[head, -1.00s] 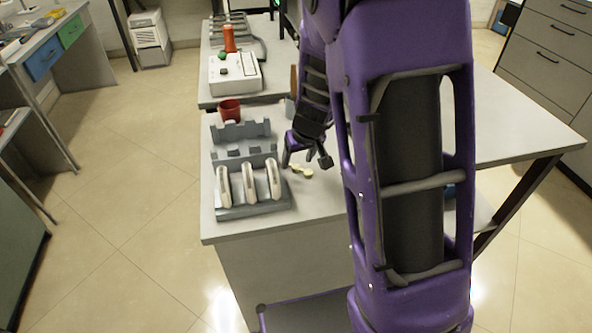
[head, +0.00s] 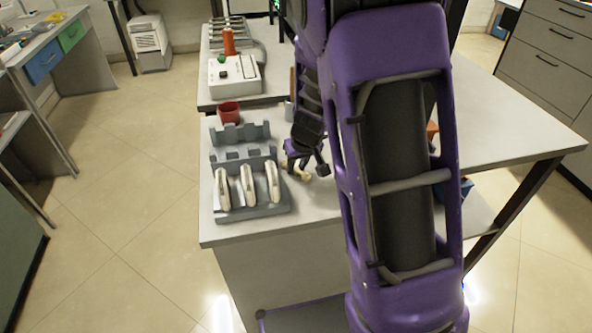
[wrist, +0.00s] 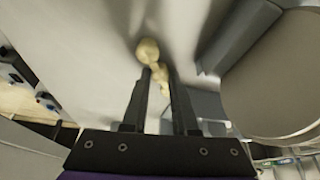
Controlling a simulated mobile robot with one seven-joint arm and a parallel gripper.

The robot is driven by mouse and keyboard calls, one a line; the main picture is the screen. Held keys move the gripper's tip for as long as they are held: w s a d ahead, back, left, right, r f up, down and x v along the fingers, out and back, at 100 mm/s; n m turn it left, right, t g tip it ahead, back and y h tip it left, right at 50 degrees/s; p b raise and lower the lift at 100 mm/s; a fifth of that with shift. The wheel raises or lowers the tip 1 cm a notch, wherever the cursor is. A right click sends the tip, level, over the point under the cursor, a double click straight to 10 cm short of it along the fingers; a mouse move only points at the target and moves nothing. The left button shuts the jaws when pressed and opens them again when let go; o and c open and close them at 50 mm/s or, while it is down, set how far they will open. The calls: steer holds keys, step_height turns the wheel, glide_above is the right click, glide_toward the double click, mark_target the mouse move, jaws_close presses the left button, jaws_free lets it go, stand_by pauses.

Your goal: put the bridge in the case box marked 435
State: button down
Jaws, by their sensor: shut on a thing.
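The bridge is a small cream, knobbly piece; it shows in the wrist view (wrist: 149,52) and in the head view (head: 304,176). My gripper (head: 307,170) is low over the bench, to the right of the rack. In the wrist view my gripper (wrist: 157,74) is shut on the bridge, with one rounded end sticking out past the fingertips. Three pale, rounded case boxes stand on edge in the grey rack: left (head: 223,189), middle (head: 247,186) and right (head: 272,182). I cannot read any number on them.
The grey rack (head: 262,210) stands near the bench's front left edge. A grey notched holder (head: 240,133) and a red cup (head: 229,112) are behind it. A white device (head: 235,74) is further back. Bare bench (head: 315,203) lies right of the rack.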

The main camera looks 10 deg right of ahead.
step_height(320, 180, up, 9)
steer(key=p, duration=0.4)
steer(key=m+p, duration=0.2)
steer(key=p, duration=0.1)
glide_toward(296, 171)
steer(key=s+r, duration=0.1)
steer(key=s, duration=0.1)
steer(key=shift+s+a+h, duration=0.15)
steer(key=shift+s+h, duration=0.15)
steer(key=shift+s, duration=0.05)
steer(key=shift+s, duration=0.1)
